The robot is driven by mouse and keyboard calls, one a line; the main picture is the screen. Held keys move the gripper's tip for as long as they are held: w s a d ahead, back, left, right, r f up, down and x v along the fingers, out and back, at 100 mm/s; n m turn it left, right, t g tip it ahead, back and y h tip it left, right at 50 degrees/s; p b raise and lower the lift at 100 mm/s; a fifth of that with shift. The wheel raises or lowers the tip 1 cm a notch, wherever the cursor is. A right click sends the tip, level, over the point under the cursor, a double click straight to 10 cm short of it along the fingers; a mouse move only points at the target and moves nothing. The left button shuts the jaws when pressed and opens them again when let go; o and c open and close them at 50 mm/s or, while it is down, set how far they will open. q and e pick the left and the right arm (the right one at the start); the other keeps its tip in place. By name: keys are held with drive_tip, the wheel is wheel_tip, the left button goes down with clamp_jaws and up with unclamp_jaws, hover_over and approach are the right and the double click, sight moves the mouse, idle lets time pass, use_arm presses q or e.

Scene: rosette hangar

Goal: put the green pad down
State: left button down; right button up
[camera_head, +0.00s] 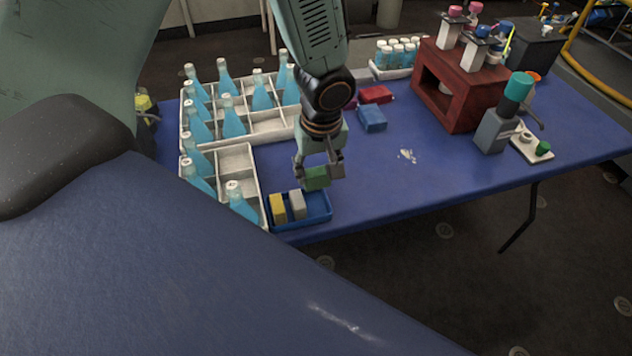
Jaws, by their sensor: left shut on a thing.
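The green pad (316,179) is held between the fingers of my left gripper (318,172), which comes down from the top of the view. My left gripper is shut on it. The pad is over the back right part of a small blue tray (315,219); I cannot tell whether it touches the tray. In the tray stand a yellow pad (278,207) and a grey pad (297,204), side by side at its left and middle. The right part of the tray looks bare. My right gripper is not in view.
White crates (236,157) with several blue bottles stand left of the tray. Red (376,94) and blue (372,118) blocks lie behind the gripper. A dark red box (462,88) and a grey device (494,131) stand at right. The blue table (400,185) is clear between, with white crumbs (407,156).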

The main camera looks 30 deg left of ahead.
sight(318, 187)
use_arm(q)
drive_tip(key=shift+s+d+f+b, duration=0.2)
drive_tip(key=shift+s+d+f, duration=0.1)
drive_tip(key=shift+f, duration=0.2)
drive_tip(key=shift+s+d+f+b, duration=0.15)
drive_tip(key=shift+d+f+b, duration=0.1)
drive_tip(key=shift+f, duration=0.4)
drive_tip(key=shift+w+a+f, duration=0.35)
drive_tip(key=shift+w+a, duration=0.05)
drive_tip(key=shift+a, duration=0.15)
drive_tip(key=shift+s+d+b, duration=0.35)
drive_tip(key=shift+d, duration=0.1)
drive_tip(key=shift+w+a+f+b, duration=0.3)
drive_tip(key=shift+a+f, duration=0.05)
drive_tip(key=shift+f, duration=0.1)
drive_tip(key=shift+s+d, duration=0.15)
drive_tip(key=c, duration=0.9)
unclamp_jaws()
drive_tip(key=shift+s+d+r, duration=0.1)
drive_tip(key=shift+r, duration=0.05)
drive_tip(key=o, duration=0.3)
drive_tip(key=shift+w+a+f, duration=0.2)
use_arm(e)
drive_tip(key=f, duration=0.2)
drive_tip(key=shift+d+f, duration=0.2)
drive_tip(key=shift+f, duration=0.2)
